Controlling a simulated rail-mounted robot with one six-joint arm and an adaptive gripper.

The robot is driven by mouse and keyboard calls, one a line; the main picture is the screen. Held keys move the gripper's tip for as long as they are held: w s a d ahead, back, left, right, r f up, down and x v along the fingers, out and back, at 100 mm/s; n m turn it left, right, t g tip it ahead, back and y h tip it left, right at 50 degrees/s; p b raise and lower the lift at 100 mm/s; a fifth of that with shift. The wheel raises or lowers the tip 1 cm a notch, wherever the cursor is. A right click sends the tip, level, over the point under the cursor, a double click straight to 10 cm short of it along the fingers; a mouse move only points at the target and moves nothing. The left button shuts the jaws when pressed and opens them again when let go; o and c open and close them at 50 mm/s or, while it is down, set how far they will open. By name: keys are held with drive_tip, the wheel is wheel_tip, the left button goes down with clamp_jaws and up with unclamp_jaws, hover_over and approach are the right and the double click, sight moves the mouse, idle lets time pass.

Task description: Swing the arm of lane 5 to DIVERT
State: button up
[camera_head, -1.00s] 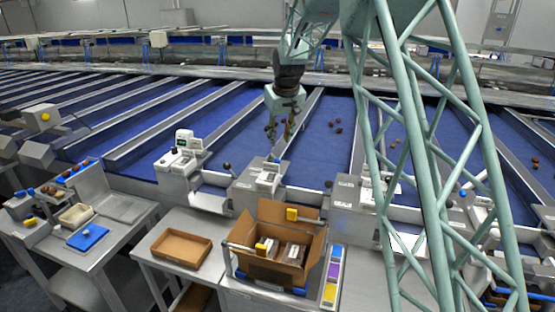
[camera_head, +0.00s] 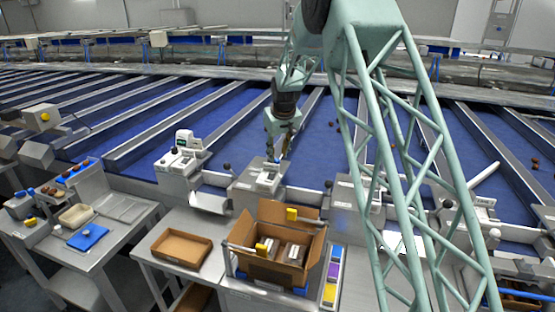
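My gripper (camera_head: 278,148) hangs over the blue lane belt, just behind a grey station with a white box (camera_head: 265,177) on top. Its fingers point down, but they are too small to tell how far apart they are or whether they touch anything. A small blue piece shows beside the fingertips. Levers with dark round knobs stand at the lane ends: one left of the gripper (camera_head: 227,167), one to its right (camera_head: 328,185) and one farther right (camera_head: 447,204). No lane number or DIVERT mark is readable, so I cannot tell which arm is lane 5's.
An open cardboard box (camera_head: 265,268) with dark packs stands on the front bench, beside a shallow brown tray (camera_head: 182,248). A side table with a blue tray (camera_head: 88,236) stands at left. Grey rails divide the lanes. My lattice arm link hides part of the right-hand lanes.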

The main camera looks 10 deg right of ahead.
sight(277, 160)
drive_tip(key=shift+x, duration=1.9)
clamp_jaws()
